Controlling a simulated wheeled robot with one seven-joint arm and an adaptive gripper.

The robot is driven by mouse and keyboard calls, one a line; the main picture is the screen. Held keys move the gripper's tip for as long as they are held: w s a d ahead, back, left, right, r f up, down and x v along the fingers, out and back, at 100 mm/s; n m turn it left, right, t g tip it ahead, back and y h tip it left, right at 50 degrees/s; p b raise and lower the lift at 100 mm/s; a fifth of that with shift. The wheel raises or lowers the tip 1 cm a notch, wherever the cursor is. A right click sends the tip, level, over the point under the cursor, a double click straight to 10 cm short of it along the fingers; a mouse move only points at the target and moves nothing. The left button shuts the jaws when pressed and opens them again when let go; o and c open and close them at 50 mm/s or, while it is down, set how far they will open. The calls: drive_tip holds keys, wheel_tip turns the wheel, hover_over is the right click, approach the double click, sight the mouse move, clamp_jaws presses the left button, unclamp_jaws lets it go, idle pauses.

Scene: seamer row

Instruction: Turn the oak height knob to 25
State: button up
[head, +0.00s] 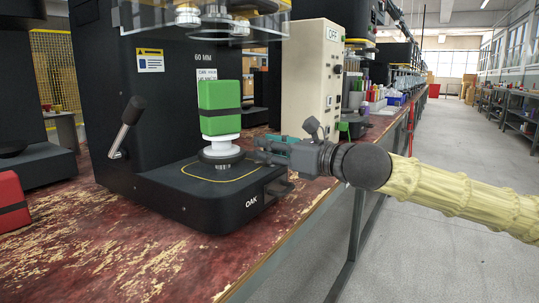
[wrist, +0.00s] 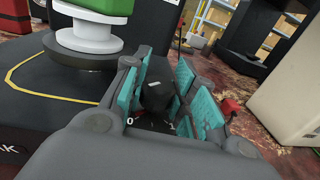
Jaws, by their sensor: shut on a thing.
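The oak machine (head: 160,196) is a black seamer with OAK on its front base, standing on the worn red bench. The black height knob (wrist: 158,95) shows in the wrist view between the teal pads of my gripper (wrist: 160,84), with a small pale mark on it. Part of its dial shows below, with 0 at left and a 1 at right, the rest covered. I cannot read the setting. In the head view my gripper (head: 268,152) reaches in from the right, by the base's right side, and the knob cannot be made out.
A green block with a black band (head: 219,100) stands on the oak machine's white round plate. A lever with a dark grip (head: 127,122) is at left. A red block (head: 12,203) lies on the bench. A cream control box (head: 313,80) stands close behind my gripper.

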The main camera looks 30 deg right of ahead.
drive_tip(key=shift+f+m+t+h+b, duration=0.25)
drive_tip(key=shift+m+t+h+b, duration=0.25)
drive_tip(key=shift+h+b, duration=0.55)
drive_tip(key=shift+m+h+b, duration=0.65)
drive_tip(key=shift+m+h, duration=0.25)
drive_tip(key=shift+h, duration=0.15)
drive_tip(key=shift+r+m+h, duration=0.15)
drive_tip(key=shift+m+h, duration=1.05)
drive_tip(key=shift+h, duration=0.65)
drive_tip(key=shift+r+m+h, duration=0.15)
drive_tip(key=shift+m+h, duration=1.05)
drive_tip(key=shift+h, duration=0.65)
drive_tip(key=shift+d+h, duration=0.1)
drive_tip(key=shift+h, duration=0.2)
drive_tip(key=o, duration=1.1)
drive_tip(key=shift+c, duration=0.2)
drive_tip(key=shift+r, duration=0.1)
wheel_tip(320, 180, up, 10)
drive_tip(key=shift+f, duration=0.1)
